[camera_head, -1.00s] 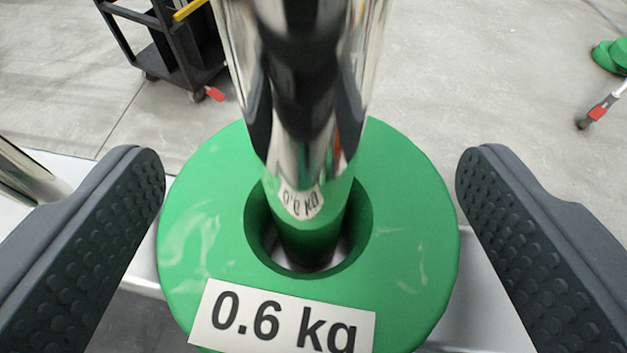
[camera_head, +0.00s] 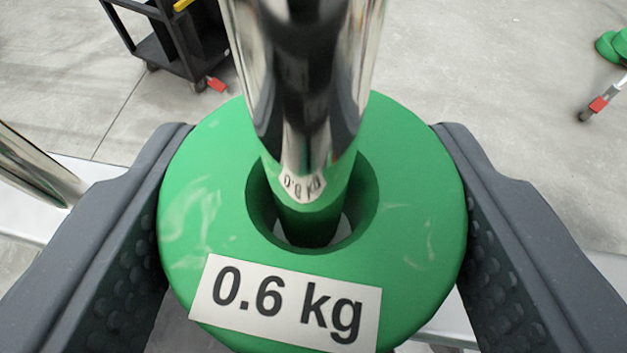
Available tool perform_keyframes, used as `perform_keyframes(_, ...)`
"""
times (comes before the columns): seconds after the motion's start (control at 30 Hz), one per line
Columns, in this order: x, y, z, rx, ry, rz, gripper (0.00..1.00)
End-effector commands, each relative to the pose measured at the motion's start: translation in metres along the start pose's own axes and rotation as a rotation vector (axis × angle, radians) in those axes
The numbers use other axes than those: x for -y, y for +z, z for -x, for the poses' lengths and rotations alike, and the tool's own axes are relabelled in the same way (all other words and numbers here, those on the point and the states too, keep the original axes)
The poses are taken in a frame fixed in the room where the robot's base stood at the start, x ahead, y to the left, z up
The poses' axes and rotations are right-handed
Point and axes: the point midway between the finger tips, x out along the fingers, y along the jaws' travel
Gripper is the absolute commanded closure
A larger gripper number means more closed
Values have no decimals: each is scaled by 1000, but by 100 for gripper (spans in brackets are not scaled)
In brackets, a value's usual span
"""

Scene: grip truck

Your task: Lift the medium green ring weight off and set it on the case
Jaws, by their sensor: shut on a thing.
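The green ring weight (camera_head: 205,235) fills the middle of the view, with a white "0.6 kg" label (camera_head: 285,303) on its near part. It is around a shiny metal post (camera_head: 305,70) that rises through its hole. My gripper (camera_head: 312,215) has one dark grey textured finger on each side of the ring and is shut on it. The post's lower end is hidden by the ring. I cannot tell how high the ring is above its support. I do not see the case for certain.
A second metal post (camera_head: 35,165) stands at the left on a white surface. A black cart (camera_head: 175,45) is at the upper left on the grey floor. Green round things (camera_head: 612,46) and a red-marked leg (camera_head: 598,103) are at the upper right.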

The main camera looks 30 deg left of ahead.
Motion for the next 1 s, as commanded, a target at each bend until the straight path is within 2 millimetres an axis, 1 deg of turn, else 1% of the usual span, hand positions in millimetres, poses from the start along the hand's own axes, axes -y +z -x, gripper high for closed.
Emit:
perform_keyframes(0.03,1,-12,5,-7,-2,-2,77)
perform_keyframes(0.3,2,-52,21,-9,-3,-1,77)
perform_keyframes(0.57,1,-82,34,-7,-3,-1,77)
perform_keyframes(0.8,2,-116,49,-5,-2,-1,77)
perform_keyframes(1.0,1,-138,58,-5,-1,0,77)
